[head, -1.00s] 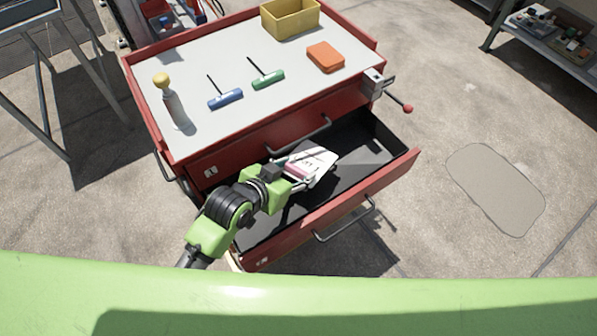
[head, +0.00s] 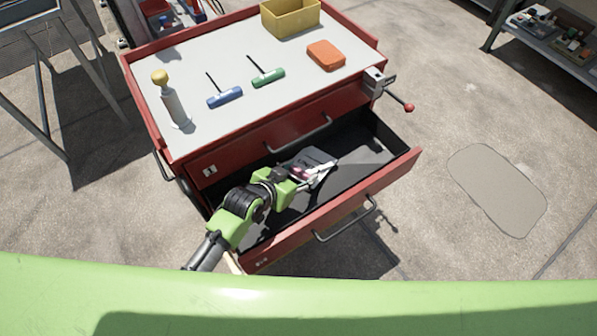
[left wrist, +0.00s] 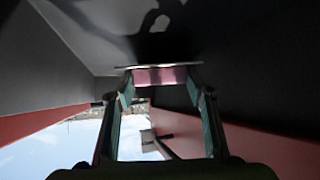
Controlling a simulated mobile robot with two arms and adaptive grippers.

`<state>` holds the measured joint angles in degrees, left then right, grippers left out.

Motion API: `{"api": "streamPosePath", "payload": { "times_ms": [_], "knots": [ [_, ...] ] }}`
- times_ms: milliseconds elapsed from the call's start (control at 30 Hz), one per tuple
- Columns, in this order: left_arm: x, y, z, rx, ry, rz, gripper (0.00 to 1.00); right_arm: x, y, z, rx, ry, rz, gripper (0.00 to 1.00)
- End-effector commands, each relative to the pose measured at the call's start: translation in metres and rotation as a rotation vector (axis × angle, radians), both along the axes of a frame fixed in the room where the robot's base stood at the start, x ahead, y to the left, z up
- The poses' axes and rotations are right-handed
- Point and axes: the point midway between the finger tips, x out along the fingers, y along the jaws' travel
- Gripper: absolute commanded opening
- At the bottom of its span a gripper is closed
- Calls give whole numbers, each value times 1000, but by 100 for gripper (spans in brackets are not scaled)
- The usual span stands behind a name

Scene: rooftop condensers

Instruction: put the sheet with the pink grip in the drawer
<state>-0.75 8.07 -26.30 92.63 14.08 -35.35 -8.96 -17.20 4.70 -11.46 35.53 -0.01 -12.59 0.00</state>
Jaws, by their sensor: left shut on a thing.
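My left gripper (head: 302,180) reaches from the left into the open drawer (head: 290,240). It is shut on the pink grip of the sheet (head: 325,168). In the left wrist view the pink grip (left wrist: 160,76) sits between the two fingertips, with the thin sheet seen nearly edge-on beyond it. In the head view the sheet is tilted and its printed face is mostly turned out of sight. It is within the drawer's outline; I cannot tell whether it touches the dark floor. My right gripper is not in view.
The red cabinet's top (head: 225,125) holds a yellow-capped bottle (head: 173,105), a blue T-handle tool (head: 225,97), a green one (head: 268,78), an orange block (head: 326,55) and a yellow bin (head: 290,18). A vise (head: 374,84) juts out at the right corner. The drawer's right part is clear.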

Motion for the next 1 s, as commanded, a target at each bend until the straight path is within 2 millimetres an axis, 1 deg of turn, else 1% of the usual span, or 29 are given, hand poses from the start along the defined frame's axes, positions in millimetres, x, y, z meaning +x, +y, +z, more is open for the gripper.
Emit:
{"api": "streamPosePath", "payload": {
  "times_ms": [33, 67, 100, 133, 400, 567, 667, 1000],
  "knots": [
    [0, 0, -2, 0, 0, 0, 26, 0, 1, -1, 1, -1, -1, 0],
    [0, 0, -2, 1, 1, 0, 53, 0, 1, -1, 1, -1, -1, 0],
    [0, 0, -2, 1, 1, 0, 63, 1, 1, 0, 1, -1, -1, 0],
    [0, 0, -1, 1, 1, 0, 64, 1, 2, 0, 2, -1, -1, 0],
    [0, 0, -1, 1, 1, 0, 64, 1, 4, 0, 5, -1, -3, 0],
    [-4, 3, 4, 1, 0, -1, 64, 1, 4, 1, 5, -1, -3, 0],
    [-14, 9, 12, 2, 1, 0, 64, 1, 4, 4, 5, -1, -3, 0],
    [-61, 38, 53, 1, 0, -2, 64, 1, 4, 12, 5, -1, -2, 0]
  ]
}}
